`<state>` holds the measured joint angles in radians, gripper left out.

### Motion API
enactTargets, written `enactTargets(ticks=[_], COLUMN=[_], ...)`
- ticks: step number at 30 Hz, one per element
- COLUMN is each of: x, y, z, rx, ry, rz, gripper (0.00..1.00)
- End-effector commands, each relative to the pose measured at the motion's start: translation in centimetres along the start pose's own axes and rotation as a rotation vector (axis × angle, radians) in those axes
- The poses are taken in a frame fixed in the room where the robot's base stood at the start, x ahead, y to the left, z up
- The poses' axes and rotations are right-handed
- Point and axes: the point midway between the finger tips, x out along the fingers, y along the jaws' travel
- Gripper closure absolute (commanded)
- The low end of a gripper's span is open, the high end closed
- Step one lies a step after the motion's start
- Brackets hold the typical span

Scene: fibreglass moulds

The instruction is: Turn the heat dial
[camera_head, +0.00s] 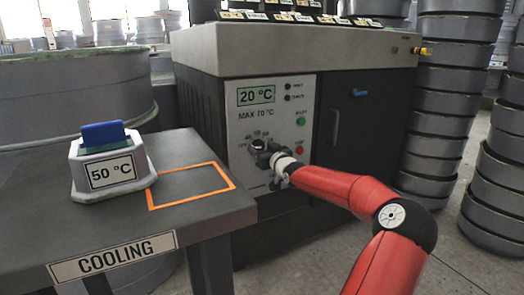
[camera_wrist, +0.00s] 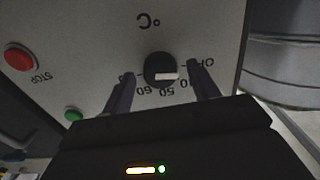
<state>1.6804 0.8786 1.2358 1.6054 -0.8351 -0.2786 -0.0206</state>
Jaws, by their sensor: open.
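The heat dial (camera_wrist: 158,66) is a round black knob with a white mark, on the light control panel (camera_head: 301,84). In the wrist view the panel is upside down. The white mark lies low on the knob, towards its right side; I cannot tell exactly which number it points at. OFF, 50 and 60 are readable around it. My gripper (camera_wrist: 161,70) is open, with one dark finger on each side of the dial; contact is not clear. In the head view my gripper (camera_head: 272,160) is at the panel and hides part of the dial. The display (camera_head: 256,95) reads 20 °C.
The panel says MAX 70 °C and has a green button (camera_head: 300,121) and a red STOP button (camera_head: 299,151). A mould (camera_head: 105,168) labelled 50 °C with a blue top stands on the COOLING table (camera_head: 190,237), beside an empty orange outline. Grey stacks stand at right.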

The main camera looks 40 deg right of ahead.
Motion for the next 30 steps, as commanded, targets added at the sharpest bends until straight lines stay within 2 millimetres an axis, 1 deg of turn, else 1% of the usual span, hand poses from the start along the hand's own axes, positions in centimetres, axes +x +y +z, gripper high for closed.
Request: enactTargets(ticks=[8, 11, 18, 19, 26, 30], x=[0.27, 0.26, 0.26, 0.26, 0.26, 0.26], y=[0.00, 0.00, -0.01, -0.02, -0.02, -0.01], z=[0.00, 0.00, -0.02, -0.02, -0.13, -0.30], rx=[0.000, -0.001, -0.001, -0.001, 0.018, 0.068], ry=[-0.001, -0.001, 0.000, 0.000, 0.000, 0.001], rz=[0.000, 0.000, 0.000, 0.000, 0.000, 0.000], gripper=[0.40, 0.51, 0.82, 0.85, 0.85, 0.85])
